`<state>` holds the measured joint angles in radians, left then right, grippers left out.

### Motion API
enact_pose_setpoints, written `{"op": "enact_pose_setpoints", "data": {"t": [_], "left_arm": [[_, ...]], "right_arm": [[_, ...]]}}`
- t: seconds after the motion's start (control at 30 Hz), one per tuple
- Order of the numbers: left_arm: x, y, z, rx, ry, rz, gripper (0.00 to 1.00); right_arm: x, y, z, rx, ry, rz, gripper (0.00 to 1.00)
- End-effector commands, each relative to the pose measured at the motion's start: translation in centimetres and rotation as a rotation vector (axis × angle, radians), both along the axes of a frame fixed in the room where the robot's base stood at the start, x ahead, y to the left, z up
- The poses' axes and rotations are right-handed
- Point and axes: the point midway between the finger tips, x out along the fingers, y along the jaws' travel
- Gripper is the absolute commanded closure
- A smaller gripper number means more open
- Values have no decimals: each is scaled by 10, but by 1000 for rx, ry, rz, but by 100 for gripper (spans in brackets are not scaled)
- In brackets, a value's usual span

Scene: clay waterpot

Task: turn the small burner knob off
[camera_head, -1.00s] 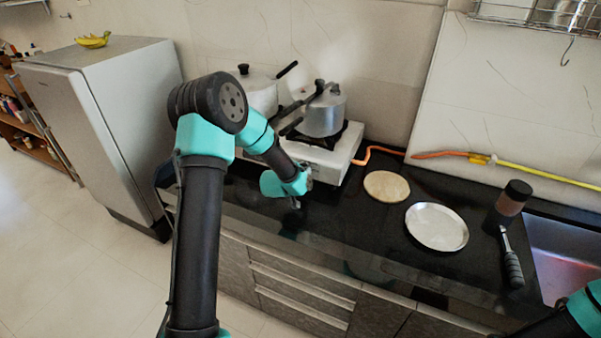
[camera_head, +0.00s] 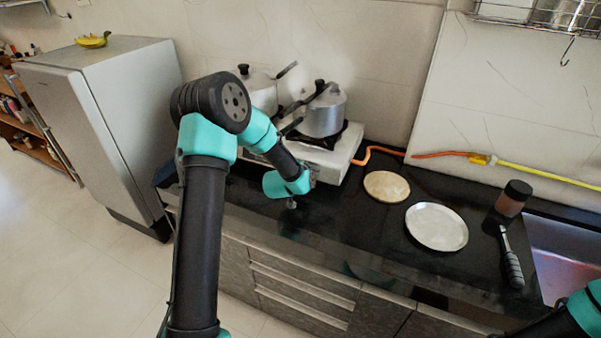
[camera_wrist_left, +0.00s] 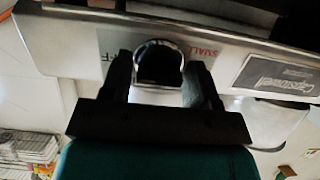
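The small burner knob (camera_wrist_left: 158,64) is a dark knob with a shiny metal rim on the stove's silver front panel (camera_wrist_left: 60,42). Part of the red "SMALL" lettering shows beside it. In the left wrist view my left gripper (camera_wrist_left: 163,76) has one black finger on each side of the knob, with visible gaps between fingers and rim. The gripper is open. In the head view the stove (camera_head: 342,166) is partly behind my left arm, which hides the knob and the gripper fingers. My right arm shows only at the bottom right corner; its gripper is out of frame.
A pressure cooker (camera_head: 325,115) and a pot (camera_head: 262,95) stand on the stove, with handles jutting near my left arm. A flatbread board (camera_head: 386,187), metal plate (camera_head: 436,226), jar (camera_head: 513,198) and black-handled tool (camera_head: 512,268) lie along the counter to the right.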

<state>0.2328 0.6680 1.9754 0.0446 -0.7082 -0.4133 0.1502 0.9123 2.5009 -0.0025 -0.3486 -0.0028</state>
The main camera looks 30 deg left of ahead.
Motion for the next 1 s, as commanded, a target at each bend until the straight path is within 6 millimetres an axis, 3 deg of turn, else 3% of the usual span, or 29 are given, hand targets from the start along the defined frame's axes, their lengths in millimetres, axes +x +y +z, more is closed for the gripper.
{"op": "enact_pose_setpoints", "data": {"t": [0.17, 0.57, 1.0], "left_arm": [[0, 0, 0, -1, 0, 0, 30], [-8, -1, 4, -1, -1, 0, 30], [-74, -8, 35, -1, -1, 0, 30]], "right_arm": [[0, 0, 0, 0, 0, 0, 57], [0, 0, 0, 0, 0, 0, 57], [0, 0, 0, 0, 0, 0, 57]]}}
